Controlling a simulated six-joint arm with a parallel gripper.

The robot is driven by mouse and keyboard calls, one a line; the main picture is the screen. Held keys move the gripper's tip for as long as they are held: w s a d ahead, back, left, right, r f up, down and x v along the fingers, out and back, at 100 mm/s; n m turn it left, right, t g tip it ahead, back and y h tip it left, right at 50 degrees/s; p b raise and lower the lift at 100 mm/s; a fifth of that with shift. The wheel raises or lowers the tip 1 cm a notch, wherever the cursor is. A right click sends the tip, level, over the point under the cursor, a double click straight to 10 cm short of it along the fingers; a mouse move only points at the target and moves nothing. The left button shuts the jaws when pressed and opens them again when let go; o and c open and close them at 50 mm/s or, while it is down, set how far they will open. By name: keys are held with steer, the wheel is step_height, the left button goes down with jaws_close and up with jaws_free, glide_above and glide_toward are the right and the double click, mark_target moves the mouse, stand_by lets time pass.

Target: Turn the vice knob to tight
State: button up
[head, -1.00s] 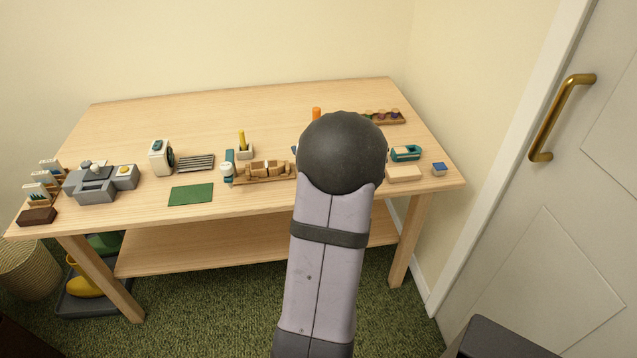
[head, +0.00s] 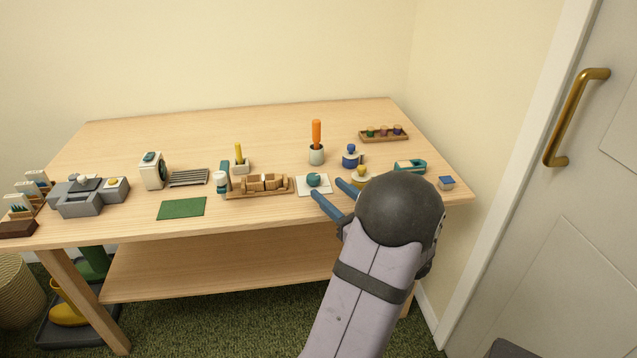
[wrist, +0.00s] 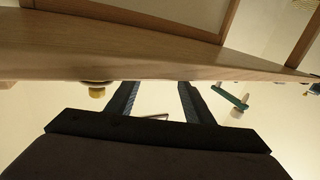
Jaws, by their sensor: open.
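No part is plainly recognisable as the vice. Candidate knobs are a teal round knob (head: 313,180) on a white square plate (head: 326,190), and a yellow-topped piece (head: 361,176) partly hidden behind my arm. Contact cannot be told.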

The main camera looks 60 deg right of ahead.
mark_target(317, 180)
steer(key=shift+x, duration=2.95)
steer(key=c, duration=1)
